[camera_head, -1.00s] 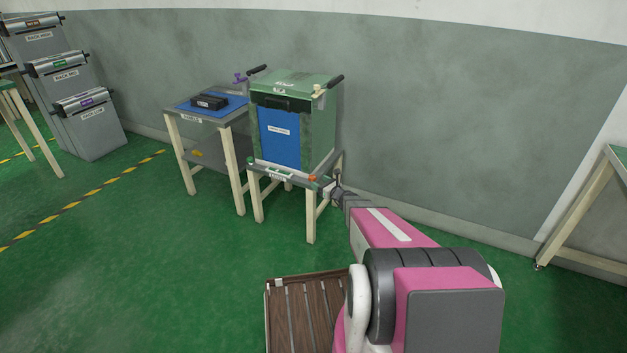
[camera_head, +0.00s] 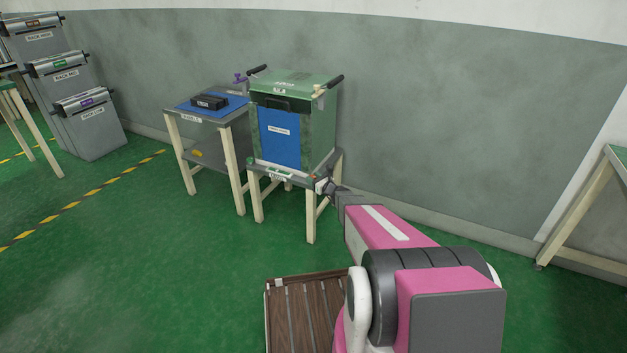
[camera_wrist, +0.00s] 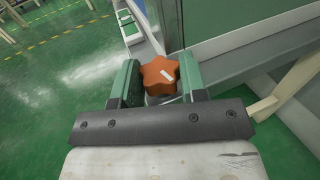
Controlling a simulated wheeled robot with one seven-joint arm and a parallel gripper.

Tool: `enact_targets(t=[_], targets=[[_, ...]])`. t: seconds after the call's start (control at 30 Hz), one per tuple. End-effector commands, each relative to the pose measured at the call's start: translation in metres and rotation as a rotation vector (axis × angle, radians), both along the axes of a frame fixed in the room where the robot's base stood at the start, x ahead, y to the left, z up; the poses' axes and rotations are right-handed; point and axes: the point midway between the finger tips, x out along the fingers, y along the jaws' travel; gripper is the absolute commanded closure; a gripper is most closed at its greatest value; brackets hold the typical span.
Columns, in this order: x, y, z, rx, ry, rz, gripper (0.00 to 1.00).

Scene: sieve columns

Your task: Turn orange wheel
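The orange wheel (camera_wrist: 158,76) is star-shaped with a white mark on its face. In the wrist view it sits between the two green fingers of my gripper (camera_wrist: 159,80). The fingers are apart, one on each side of the wheel and very close to its points. Whether they touch it is hard to tell. In the head view the wheel (camera_head: 313,177) is a tiny orange spot at the right front corner of the green cabinet's stand, and my gripper (camera_head: 322,185) is right beside it, partly hiding it.
The green cabinet (camera_head: 321,125) with a blue front panel stands on a light-legged stand against the grey wall. A table (camera_head: 214,113) with a blue mat and a black box is to its left. Grey racks (camera_head: 93,130) stand far left. The floor between is open.

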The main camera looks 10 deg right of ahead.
Motion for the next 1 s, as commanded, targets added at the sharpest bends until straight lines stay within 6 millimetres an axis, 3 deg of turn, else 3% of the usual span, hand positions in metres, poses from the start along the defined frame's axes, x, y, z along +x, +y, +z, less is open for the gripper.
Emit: enact_targets(t=[0.17,0.53,0.97,1.0], targets=[[0.0028,-0.0013,0.0002,0.001,-0.005,0.061,0.84],[0.0053,-0.0026,-0.0003,0.0,-0.004,0.374,0.84],[0.0029,-0.0023,0.0004,-0.001,-0.001,0.42,0.84],[0.0029,-0.0024,0.0004,0.0,-0.001,0.42,0.51]])
